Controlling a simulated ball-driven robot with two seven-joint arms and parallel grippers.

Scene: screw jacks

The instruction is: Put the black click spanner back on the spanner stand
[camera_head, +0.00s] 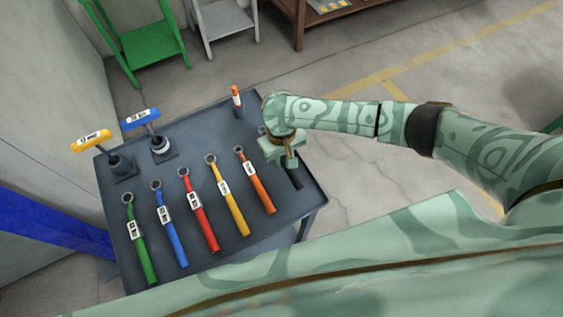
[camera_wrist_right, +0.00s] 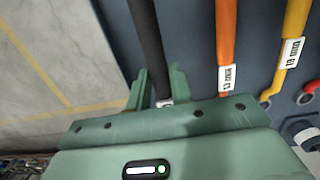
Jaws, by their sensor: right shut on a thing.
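The black click spanner (camera_wrist_right: 148,45) runs between the fingers of my right gripper (camera_wrist_right: 158,82) in the right wrist view, and the fingers are shut on it. A bit of its white label shows at the palm. In the head view my right gripper (camera_head: 287,156) is over the right side of the dark blue-grey stand (camera_head: 215,137). The black handle (camera_head: 294,179) shows below the gripper, and the spanner's head is mostly hidden. I cannot tell whether the spanner touches the stand's top. My left gripper is not in view.
Green (camera_head: 139,250), blue (camera_head: 171,236), red (camera_head: 202,219), yellow (camera_head: 231,206) and orange (camera_head: 258,186) spanners lie in a row left of my right gripper. Yellow (camera_head: 92,141) and blue (camera_head: 140,119) T-handled tools stand behind, with an orange-topped tool (camera_head: 236,100) farther right.

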